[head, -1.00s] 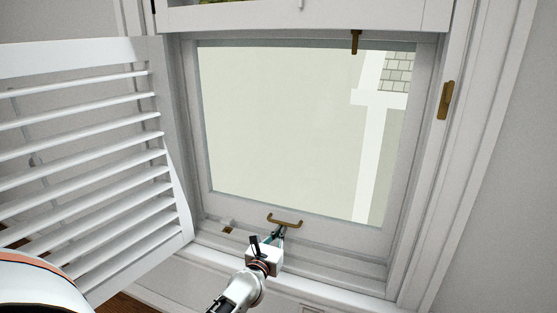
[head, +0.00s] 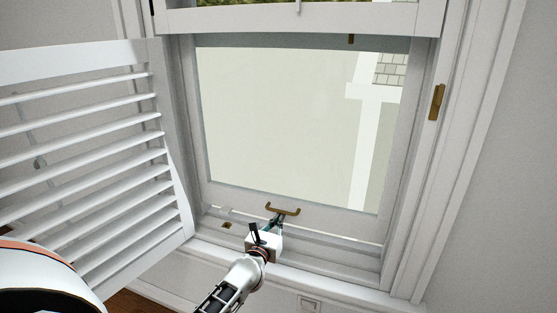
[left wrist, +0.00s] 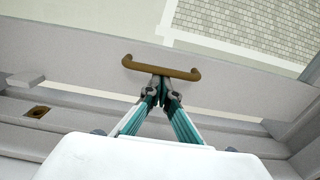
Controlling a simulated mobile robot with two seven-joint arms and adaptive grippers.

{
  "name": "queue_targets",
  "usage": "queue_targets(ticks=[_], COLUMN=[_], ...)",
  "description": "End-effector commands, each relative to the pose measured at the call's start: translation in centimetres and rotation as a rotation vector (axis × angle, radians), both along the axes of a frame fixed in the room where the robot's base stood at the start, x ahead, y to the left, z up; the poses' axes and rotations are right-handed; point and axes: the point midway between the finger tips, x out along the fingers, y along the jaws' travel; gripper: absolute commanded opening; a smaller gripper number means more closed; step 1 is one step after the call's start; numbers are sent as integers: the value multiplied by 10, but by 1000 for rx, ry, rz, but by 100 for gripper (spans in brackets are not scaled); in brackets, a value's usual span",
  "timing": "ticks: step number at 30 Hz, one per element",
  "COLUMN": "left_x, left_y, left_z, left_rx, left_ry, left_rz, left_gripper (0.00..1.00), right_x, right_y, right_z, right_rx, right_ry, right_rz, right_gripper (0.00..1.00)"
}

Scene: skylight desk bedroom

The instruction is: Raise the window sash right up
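The window sash (head: 290,200) is a white frame around a pane, raised a little, with a thin bright gap under its bottom rail. A brass handle (head: 283,209) is fixed on that rail. It also shows as a brown bar in the left wrist view (left wrist: 160,68). My left gripper (head: 278,219) is at the handle from below. In the left wrist view its teal fingers (left wrist: 161,86) come together at the middle of the bar, side by side along it. Their very tips are hidden behind the bar. My right gripper is out of view.
A white louvred shutter (head: 85,150) stands open at the left, near my arm. The upper sash (head: 300,20) is above. A brass fitting (head: 436,101) is on the right jamb, and a small brass plate (head: 227,225) is on the sill.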

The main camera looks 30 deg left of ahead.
Motion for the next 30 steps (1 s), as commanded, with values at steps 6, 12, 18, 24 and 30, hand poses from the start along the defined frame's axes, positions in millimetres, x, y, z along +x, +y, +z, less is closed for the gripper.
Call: queue_targets(ticks=[6,12,18,24,30], left_x=[2,2,2,2,2], left_y=[0,0,0,0,0], left_z=[26,38,51,63,73], left_rx=[2,2,3,2,3], left_ry=[-14,-13,-12,-13,-11], left_rz=[-1,-1,-1,-1,-1], left_gripper=[0,0,0,0,0], right_x=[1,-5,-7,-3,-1], right_y=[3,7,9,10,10], right_z=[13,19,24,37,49], right_rx=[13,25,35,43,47], right_ry=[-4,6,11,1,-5], right_rz=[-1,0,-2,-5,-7], right_gripper=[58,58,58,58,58])
